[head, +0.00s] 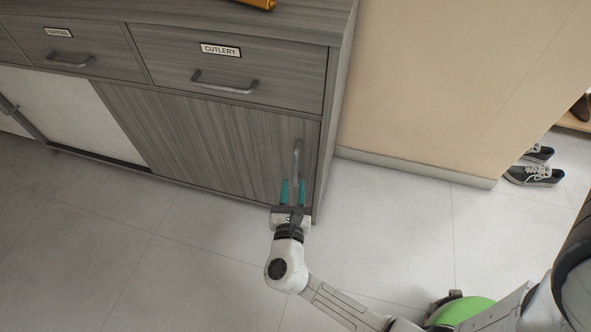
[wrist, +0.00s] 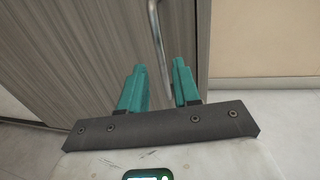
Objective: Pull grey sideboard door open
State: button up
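The grey sideboard (head: 340,60) stands at the upper left in the head view. Its grey wood-grain door (head: 215,140) is below the CUTLERY drawer and looks shut. A vertical metal bar handle (head: 298,158) sits near the door's right edge. My gripper (head: 292,184) is at the handle's lower end, fingers pointing at the door. In the wrist view, its two teal fingers (wrist: 159,75) are apart, with the handle (wrist: 157,40) showing between and beyond them. I see a gap on both sides of the handle; whether its lower end touches a finger I cannot tell.
The CUTLERY drawer (head: 232,72) with its bar handle is above the door. A light panel (head: 85,115) is left of it. A beige wall (head: 440,90) with baseboard stands to the right. Black shoes (head: 534,174) lie at the far right.

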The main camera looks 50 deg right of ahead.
aim_at(295, 170)
jog(key=b+x, duration=0.1)
jog(key=x, duration=0.6)
jog(key=shift+d+b, duration=0.1)
jog(key=shift+b, duration=0.25)
grip_shut()
